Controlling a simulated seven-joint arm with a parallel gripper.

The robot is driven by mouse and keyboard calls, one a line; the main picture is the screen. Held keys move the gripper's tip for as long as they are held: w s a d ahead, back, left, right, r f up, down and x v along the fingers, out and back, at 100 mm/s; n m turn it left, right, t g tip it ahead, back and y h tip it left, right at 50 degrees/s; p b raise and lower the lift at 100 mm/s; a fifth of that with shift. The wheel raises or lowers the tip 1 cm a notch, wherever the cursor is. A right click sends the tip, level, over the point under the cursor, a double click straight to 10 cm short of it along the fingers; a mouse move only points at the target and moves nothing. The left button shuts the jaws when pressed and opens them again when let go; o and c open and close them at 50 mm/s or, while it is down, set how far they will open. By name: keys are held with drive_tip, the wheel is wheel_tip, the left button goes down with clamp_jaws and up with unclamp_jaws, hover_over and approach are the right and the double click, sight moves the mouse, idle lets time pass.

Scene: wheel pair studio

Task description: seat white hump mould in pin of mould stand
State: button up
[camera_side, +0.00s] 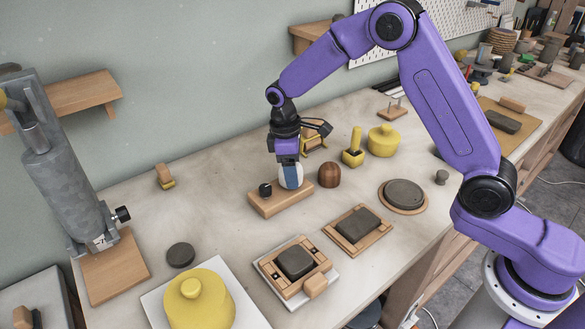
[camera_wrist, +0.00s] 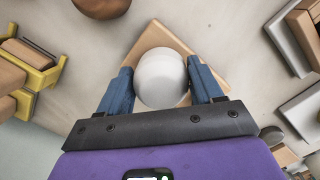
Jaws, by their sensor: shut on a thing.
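The white hump mould (camera_side: 291,178) is a pale dome over the right part of the mould stand. My gripper (camera_side: 290,172) comes down from above and is shut on the mould. In the wrist view the white mould (camera_wrist: 160,75) sits between the two blue fingers (camera_wrist: 161,82), one on each side. The mould stand (camera_side: 274,206) is a wooden block on the bench, with a small black knob (camera_side: 265,190) at its left end. The stand (camera_wrist: 210,65) also shows beneath the mould in the wrist view. The pin is hidden, and I cannot tell whether the mould touches the stand.
A brown dome (camera_side: 330,175) stands close to the right of the stand. A yellow pot (camera_side: 383,141) and a small yellow holder (camera_side: 352,158) are behind it. Grey slabs on wooden boards (camera_side: 373,249) lie in front. The bench left of the stand is mostly clear.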

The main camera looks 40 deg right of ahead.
drive_tip(key=shift+f, duration=0.25)
drive_tip(key=shift+f, duration=0.25)
drive_tip(key=o, duration=1.4)
drive_tip(key=shift+r, duration=0.1)
drive_tip(key=r, duration=0.5)
drive_tip(key=w+a+r, duration=0.1)
drive_tip(key=r, duration=1.1)
drive_tip(key=shift+w+a+r, duration=0.1)
drive_tip(key=shift+w+a, duration=0.05)
drive_tip(key=shift+a, duration=0.15)
